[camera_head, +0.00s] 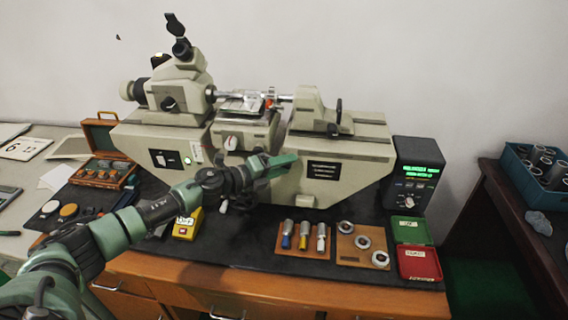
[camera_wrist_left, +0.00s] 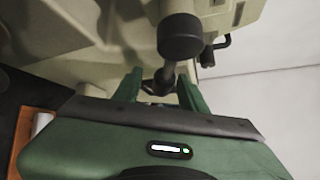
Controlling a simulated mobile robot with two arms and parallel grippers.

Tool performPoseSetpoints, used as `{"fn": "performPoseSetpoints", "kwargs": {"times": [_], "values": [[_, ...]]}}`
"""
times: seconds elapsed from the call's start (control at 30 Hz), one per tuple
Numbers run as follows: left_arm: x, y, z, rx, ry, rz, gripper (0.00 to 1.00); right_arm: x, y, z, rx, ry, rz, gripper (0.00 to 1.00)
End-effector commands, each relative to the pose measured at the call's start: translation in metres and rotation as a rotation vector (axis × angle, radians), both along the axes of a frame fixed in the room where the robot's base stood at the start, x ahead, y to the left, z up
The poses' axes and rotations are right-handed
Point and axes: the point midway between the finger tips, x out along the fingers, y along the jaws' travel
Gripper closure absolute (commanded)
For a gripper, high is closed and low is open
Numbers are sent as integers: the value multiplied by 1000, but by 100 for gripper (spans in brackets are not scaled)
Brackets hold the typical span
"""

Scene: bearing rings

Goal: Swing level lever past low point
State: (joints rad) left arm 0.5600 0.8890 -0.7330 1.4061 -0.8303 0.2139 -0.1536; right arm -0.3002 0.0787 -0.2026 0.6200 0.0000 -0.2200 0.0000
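The pale green measuring machine (camera_head: 330,148) stands along the back of the bench. My left gripper (camera_head: 284,160) is at the front of the machine, right of the white knob (camera_head: 231,143). In the left wrist view, a lever with a dark round knob (camera_wrist_left: 181,37) and a short metal stem points toward the space between the green fingers of my left gripper (camera_wrist_left: 160,84). The fingers are apart, one on each side of the stem's lower end. I cannot tell whether either touches it. In the head view my gripper hides this lever. My right gripper is not in view.
A display box (camera_head: 418,172) stands right of the machine. In front are a wooden block with several handled gauges (camera_head: 303,240), a ring board (camera_head: 360,244) and an open green-red case (camera_head: 416,262). A yellow box (camera_head: 187,224) sits near my left forearm.

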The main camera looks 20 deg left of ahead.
Motion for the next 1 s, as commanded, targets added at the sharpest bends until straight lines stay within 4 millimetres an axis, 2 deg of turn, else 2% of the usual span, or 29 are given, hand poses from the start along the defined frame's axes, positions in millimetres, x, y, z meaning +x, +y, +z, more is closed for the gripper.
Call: {"fn": "performPoseSetpoints", "kwargs": {"times": [0.37,0.7,0.83,1.0], "values": [[-3,4,2,0,-3,3,57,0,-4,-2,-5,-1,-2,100],[-51,30,7,4,0,2,57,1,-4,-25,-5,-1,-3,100],[-63,36,11,1,-1,2,57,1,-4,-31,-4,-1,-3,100],[-67,37,15,-1,-2,0,57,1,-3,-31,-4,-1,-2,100]]}}
